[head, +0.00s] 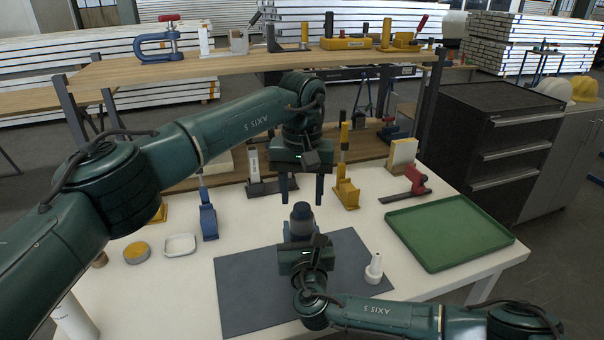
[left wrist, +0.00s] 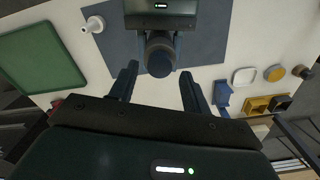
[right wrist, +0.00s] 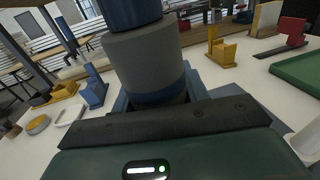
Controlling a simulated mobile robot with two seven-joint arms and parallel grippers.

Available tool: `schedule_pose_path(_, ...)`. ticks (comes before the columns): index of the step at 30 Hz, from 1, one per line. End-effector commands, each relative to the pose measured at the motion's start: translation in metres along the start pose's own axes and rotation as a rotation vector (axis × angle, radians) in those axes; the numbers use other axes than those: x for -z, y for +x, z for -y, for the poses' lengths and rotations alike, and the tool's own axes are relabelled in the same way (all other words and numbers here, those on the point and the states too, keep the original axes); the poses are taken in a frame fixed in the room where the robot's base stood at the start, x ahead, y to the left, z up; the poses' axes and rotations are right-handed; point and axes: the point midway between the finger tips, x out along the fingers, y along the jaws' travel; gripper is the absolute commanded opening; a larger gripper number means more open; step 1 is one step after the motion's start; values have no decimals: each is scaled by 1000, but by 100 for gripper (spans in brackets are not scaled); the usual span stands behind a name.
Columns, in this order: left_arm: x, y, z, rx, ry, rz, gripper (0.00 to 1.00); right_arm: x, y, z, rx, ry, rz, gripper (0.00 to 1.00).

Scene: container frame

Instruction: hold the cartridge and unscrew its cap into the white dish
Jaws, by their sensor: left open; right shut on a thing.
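The cartridge (head: 302,214) stands upright over the grey mat (head: 245,290), grey with a dark blue top. My right gripper (head: 302,240) is shut around its lower part. In the right wrist view the grey body (right wrist: 145,58) rises from the jaws, with the dark blue cap (right wrist: 130,12) cut off by the top edge. My left gripper (head: 302,192) is open above the cartridge, fingers pointing down. In the left wrist view the cartridge top (left wrist: 159,60) shows between and beyond the open fingers, apart from them. The white dish (head: 181,246) lies left of the mat and looks empty.
A white nozzle-like piece (head: 374,268) stands on the mat's right side. A green tray (head: 450,235) lies at the right. A round yellow-topped tin (head: 137,253) is beside the dish. Blue and yellow clamp-like tools (head: 346,190) stand behind, below a wooden shelf (head: 250,66).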

Motion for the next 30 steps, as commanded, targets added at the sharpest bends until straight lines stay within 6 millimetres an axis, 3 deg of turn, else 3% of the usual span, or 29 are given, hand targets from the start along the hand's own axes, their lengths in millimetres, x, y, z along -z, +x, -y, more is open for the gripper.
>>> schedule_pose_path(6,0,23,0,0,-1,0,48,1,0,1,1,-1,-1,0)
schedule_pose_path(16,0,26,0,-1,-2,-1,48,1,0,0,1,-1,-1,0)
schedule_pose_path(30,0,26,0,0,-2,-1,10,1,0,0,1,0,-1,0)
